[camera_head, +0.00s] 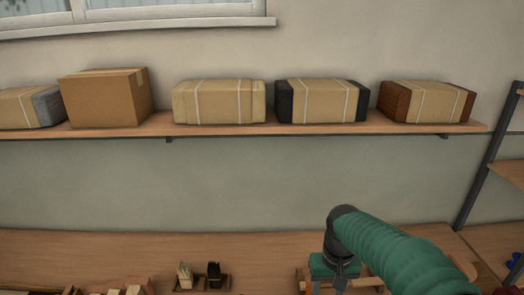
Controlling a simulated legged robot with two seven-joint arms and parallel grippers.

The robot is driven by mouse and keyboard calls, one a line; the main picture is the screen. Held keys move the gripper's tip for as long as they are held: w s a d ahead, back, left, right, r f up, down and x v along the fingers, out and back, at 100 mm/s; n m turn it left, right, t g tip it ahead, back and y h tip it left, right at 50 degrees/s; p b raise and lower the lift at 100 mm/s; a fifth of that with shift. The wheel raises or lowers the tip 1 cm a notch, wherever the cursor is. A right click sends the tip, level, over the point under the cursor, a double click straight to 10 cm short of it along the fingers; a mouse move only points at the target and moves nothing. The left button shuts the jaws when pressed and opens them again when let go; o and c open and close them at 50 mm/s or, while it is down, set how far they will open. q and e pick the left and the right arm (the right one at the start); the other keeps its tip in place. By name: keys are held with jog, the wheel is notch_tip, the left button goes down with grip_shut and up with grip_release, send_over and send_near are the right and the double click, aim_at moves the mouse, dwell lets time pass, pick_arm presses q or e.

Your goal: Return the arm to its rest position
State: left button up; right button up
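My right arm, in a green sleeve, comes in from the lower right. It ends in a dark wrist and my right gripper (341,275), which points down over the workbench (90,245) near the bottom edge of the view. The fingers are small and partly hidden there, so I cannot tell whether they are open or shut, or whether they hold anything. My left arm and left gripper are not in view.
A small wooden holder (201,284) with a pale tuft and a dark tuft stands left of my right gripper. Wooden pieces (125,287) lie at the lower left. A wall shelf (230,130) carries several wrapped bundles and a cardboard box (105,98). A metal rack (483,185) stands at the right.

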jog(key=s+d+f+t, duration=0.1)
jog(key=s+f, duration=0.3)
jog(key=s, duration=0.4)
jog(key=s+d+f, duration=0.2)
jog(key=s+f, duration=0.2)
jog(key=s, duration=0.4)
jog(key=shift+f+t, duration=0.4)
jog(key=shift+d, duration=0.1)
dwell(0.9)
